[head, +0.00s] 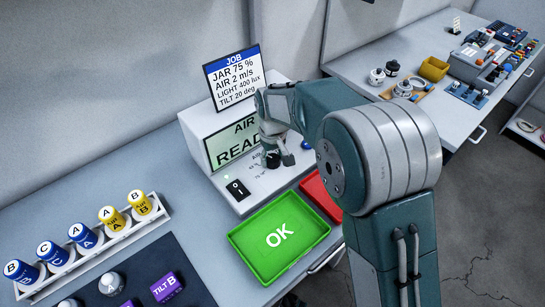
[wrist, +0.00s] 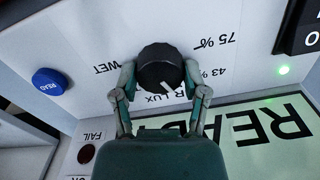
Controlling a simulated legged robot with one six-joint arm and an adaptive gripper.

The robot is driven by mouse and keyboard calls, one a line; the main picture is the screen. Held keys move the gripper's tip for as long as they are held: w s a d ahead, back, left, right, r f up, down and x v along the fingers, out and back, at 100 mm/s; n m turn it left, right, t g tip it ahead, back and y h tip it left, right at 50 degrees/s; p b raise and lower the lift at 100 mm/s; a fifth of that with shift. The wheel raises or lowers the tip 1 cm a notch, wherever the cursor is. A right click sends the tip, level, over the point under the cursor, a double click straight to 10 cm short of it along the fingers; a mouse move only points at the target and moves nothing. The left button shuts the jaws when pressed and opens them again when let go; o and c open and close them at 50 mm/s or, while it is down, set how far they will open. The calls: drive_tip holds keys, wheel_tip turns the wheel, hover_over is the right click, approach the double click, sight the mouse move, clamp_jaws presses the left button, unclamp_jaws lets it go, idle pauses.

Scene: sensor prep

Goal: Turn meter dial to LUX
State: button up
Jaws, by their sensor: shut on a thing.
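The black meter dial (wrist: 158,62) sits on the pale meter panel in the wrist view, which shows the panel upside down. My gripper (wrist: 162,84) is shut on the dial, one finger on each side. In the head view my gripper (head: 276,150) is at the meter (head: 262,182), below its screen, and hides much of the dial. The meter's green screen (head: 232,142) reads AIR and READY, partly covered by my arm.
A JOB card (head: 233,78) stands on the meter. A blue READ button (wrist: 50,81) and a black switch (head: 237,189) flank the dial. A green OK tray (head: 255,262) and a red tray (head: 322,199) lie in front. Labelled jars fill a rack (head: 160,211) at left.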

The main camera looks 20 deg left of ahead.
drive_tip(key=shift+f+m, duration=0.2)
drive_tip(key=shift+m, duration=0.2)
drive_tip(key=m, duration=0.2)
drive_tip(key=shift+m, duration=0.3)
drive_tip(key=m, duration=0.4)
drive_tip(key=shift+s, duration=0.1)
drive_tip(key=shift+m, duration=0.3)
idle(0.4)
drive_tip(key=o, duration=1.1)
drive_tip(key=shift+o, duration=0.2)
drive_tip(key=shift+a, duration=0.1)
drive_tip(key=shift+r, duration=0.1)
